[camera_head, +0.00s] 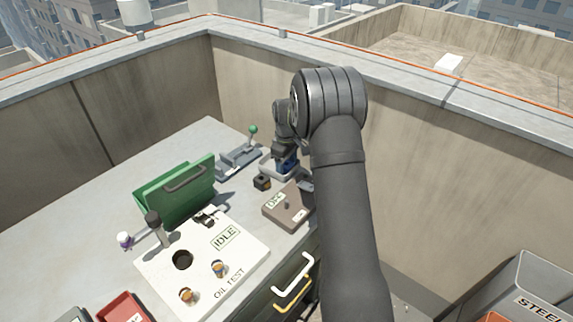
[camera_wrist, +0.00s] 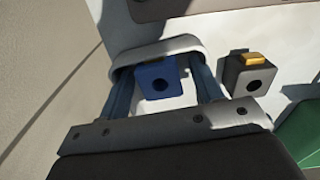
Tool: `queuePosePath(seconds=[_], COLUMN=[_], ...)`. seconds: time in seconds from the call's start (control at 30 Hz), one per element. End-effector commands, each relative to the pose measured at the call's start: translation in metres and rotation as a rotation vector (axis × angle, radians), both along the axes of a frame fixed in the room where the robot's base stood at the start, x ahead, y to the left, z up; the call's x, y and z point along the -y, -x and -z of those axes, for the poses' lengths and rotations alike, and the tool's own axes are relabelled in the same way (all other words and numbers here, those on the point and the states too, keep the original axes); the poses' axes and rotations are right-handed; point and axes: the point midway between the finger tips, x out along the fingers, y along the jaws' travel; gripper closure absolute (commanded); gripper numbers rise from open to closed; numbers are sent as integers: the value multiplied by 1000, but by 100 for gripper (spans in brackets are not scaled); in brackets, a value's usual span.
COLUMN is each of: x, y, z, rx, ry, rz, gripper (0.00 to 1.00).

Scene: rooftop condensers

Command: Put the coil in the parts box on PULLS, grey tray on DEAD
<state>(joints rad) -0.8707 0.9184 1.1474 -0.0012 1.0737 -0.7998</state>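In the wrist view a blue block-shaped part (camera_wrist: 156,80) with a dark round hole sits in a pale, round-ended tray (camera_wrist: 180,43). My gripper (camera_wrist: 160,72) is open, with one finger on each side of the blue part and gaps between. In the head view my gripper (camera_head: 284,160) is over the pale tray (camera_head: 268,165) at the bench's far right, partly hidden by my arm. A black block-shaped part (camera_wrist: 250,77) with a yellow top lies outside the tray; it also shows in the head view (camera_head: 262,183). I see no PULLS or DEAD label that I can read.
A green open case (camera_head: 178,190) stands mid-bench, behind a white panel (camera_head: 160,263) marked IDLE and OIL TEST. A brown box (camera_head: 284,212) with labels sits near the right edge. A lever with a green knob (camera_head: 252,130) is behind. A red tray (camera_head: 122,308) is at front left.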

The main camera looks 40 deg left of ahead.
Motion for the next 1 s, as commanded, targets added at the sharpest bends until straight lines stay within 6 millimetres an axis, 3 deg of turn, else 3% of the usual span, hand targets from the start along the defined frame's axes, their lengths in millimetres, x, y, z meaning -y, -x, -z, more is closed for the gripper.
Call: queuePosePath(seconds=[0.23,0.7,1.0], x=[-1,-1,0], y=[0,0,0], z=[-11,-104,-123], rx=[2,1,-2], ry=[-2,-2,1], rz=[0,0,0], gripper=[40,40,40])
